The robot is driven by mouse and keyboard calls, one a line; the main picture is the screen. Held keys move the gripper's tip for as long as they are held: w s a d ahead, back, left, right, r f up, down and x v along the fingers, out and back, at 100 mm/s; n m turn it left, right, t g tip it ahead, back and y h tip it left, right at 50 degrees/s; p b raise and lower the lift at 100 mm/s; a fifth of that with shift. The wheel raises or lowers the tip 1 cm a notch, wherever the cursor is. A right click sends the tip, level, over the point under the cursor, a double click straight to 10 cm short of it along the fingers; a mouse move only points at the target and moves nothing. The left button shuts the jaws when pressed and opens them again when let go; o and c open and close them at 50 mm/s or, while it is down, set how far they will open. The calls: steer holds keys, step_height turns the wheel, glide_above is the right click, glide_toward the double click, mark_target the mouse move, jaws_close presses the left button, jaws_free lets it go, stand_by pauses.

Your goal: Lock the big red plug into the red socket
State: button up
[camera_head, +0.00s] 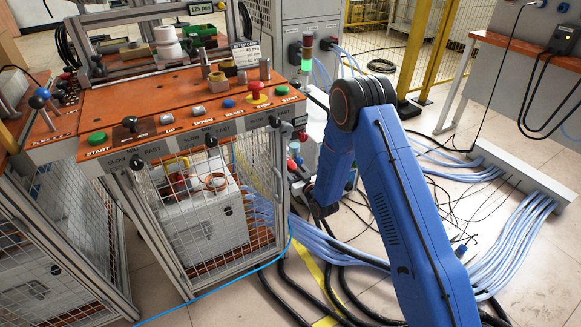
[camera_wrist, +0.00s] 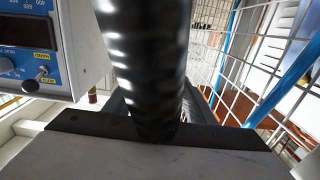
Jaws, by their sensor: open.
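Small red parts (camera_head: 294,162) show beside the machine's right post in the head view. They are too small and too covered to tell the big red plug from the red socket. My gripper (camera_head: 316,202) is low at the end of my blue arm, just right of the mesh cabinet, and mostly hidden by the arm. In the wrist view a thick black ribbed hose or cable (camera_wrist: 146,65) runs down the middle, close to the camera. I cannot tell whether it passes between the fingers. My gripper is open. No red plug shows clearly in the wrist view.
The mesh cabinet (camera_head: 205,215) under the orange control desk (camera_head: 140,97) stands close on the left. A blue panel with switches (camera_wrist: 30,68) fills the wrist view's upper left, with wire mesh (camera_wrist: 265,60) at right. Blue hoses (camera_head: 345,252) and black cables cover the floor.

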mark_target(295, 171)
stand_by(0.8)
jaws_close()
steer(key=shift+v, duration=3)
steer(key=shift+d, duration=0.1)
